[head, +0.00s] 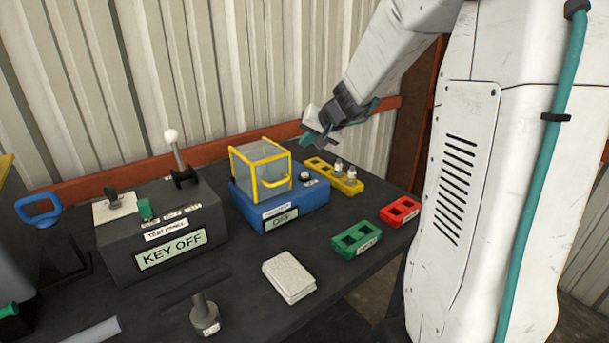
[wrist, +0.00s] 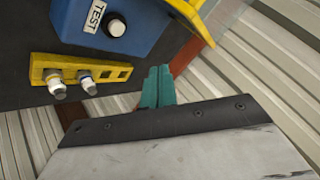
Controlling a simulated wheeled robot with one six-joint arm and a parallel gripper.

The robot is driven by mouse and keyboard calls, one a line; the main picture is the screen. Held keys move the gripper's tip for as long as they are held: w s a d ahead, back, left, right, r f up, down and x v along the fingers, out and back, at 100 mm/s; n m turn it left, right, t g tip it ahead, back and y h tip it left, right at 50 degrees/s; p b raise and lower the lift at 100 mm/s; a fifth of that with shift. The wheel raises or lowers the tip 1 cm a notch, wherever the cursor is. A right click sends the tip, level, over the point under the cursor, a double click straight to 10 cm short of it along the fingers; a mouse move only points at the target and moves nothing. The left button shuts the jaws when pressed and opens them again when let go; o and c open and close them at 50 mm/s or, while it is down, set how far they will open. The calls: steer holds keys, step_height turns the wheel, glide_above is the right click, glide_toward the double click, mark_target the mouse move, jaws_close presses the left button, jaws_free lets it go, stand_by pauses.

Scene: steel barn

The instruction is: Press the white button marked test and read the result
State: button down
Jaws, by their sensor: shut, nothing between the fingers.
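The blue box (head: 320,198) stands on the dark table with a clear yellow-framed guard (head: 262,170) on top. A small round white button (wrist: 116,27) sits on its top beside a TEST label (wrist: 95,16) in the wrist view. In the head view the button (head: 305,176) is small, right of the guard. The box's front display (head: 282,219) seems to read OFF. My gripper (head: 316,141), with teal fingers, is shut and empty, raised near the box's back right. Its fingertips (wrist: 158,72) are apart from the button in the wrist view.
Green (head: 357,239) and red (head: 400,211) racks lie in front. A grey console (head: 165,232) reads KEY OFF and carries a white-knobbed lever (head: 171,137). A folded cloth (head: 289,277) lies in front.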

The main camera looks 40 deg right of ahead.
glide_above(307, 179)
steer(key=shift+f, duration=3.5)
steer(key=shift+f, duration=0.4)
steer(key=shift+f, duration=0.4)
steer(key=shift+r, duration=0.85)
steer(key=shift+r, duration=2.5)
